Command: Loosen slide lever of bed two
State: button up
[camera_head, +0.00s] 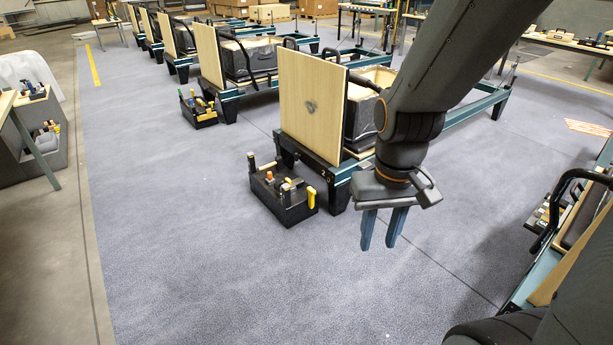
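Bed two (311,97) stands right of centre, a reformer with an upright wooden board at its near end and a teal frame. A small white mark that looks like a 2 shows on its dark end rail (313,165). A black curved bar (362,83) rises beside the board. I cannot make out which part is the slide lever; my arm covers some of the bed's side. My gripper (378,244) points down in front of the bed's near right corner. Its two blue fingers are apart with nothing visible between them.
A black tool tote (284,202) stands on the floor just left of bed two's near end. Another tote (199,110) and more beds (210,55) stand in a row behind. Part of another bed (543,270) is at the right edge. The grey floor in front (210,285) is clear.

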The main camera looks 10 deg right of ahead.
aim_at(312, 192)
jog(key=z, duration=0.55)
jog(key=i, duration=1.8)
jog(key=u, duration=0.65)
jog(key=i, duration=0.25)
jog(key=u, duration=0.3)
